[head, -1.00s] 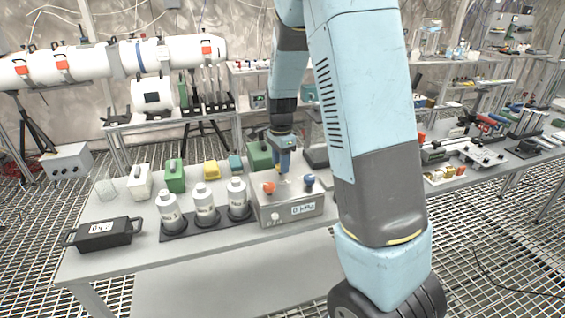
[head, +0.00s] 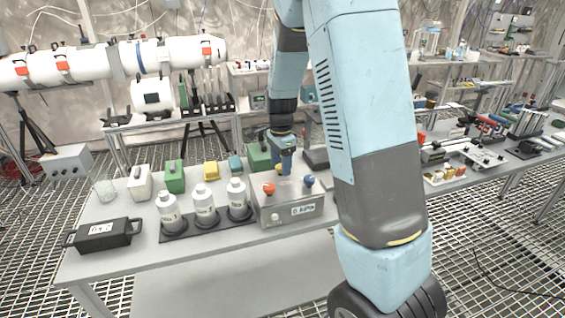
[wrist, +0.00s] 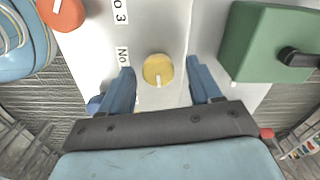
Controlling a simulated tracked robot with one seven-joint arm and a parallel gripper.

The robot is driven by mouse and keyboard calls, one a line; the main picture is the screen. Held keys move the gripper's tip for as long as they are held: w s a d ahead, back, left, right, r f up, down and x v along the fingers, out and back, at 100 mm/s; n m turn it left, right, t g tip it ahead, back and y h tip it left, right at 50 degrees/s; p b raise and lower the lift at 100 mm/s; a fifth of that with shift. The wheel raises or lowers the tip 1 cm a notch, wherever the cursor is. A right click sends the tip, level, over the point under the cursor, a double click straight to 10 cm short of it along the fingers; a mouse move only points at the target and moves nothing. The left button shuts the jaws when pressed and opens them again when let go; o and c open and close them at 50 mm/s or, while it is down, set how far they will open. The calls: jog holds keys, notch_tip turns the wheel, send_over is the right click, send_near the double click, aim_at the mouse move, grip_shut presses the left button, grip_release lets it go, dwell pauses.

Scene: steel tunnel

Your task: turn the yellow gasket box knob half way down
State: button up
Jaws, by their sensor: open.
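The yellow knob (wrist: 158,70) is round with a pale line across its front edge. In the wrist view it sits between the two fingers of my gripper (wrist: 160,80), with a visible gap on each side. In the head view my gripper (head: 286,170) is open, pointing down over the top of the grey gasket box (head: 270,217), and mostly hides the yellow knob (head: 279,167). An orange knob (head: 268,188) and a blue knob (head: 308,181) stand on the same box. The orange knob also shows in the wrist view (wrist: 62,12).
A green box with a black handle (wrist: 272,45) stands close to the right finger in the wrist view. White bottles (head: 204,205) stand in a dark rack left of the gasket box. A black case (head: 103,235) lies at the table's front left.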

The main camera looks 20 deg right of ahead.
jog(key=shift+r, duration=0.1)
notch_tip(320, 180, up, 14)
jog(key=shift+f, duration=0.2)
dwell(4.4)
jog(key=s+r+n+t, duration=0.2)
jog(key=s+r+n, duration=0.2)
jog(key=s+n, duration=0.4)
jog(key=s+r+n+t, duration=0.3)
jog(key=s+r+n, duration=0.2)
jog(key=s, duration=1.5)
jog(key=shift+d+r+n+t, duration=0.2)
jog(key=shift+n+t, duration=0.1)
jog(key=shift+n, duration=1.1)
jog(key=shift+s, duration=0.1)
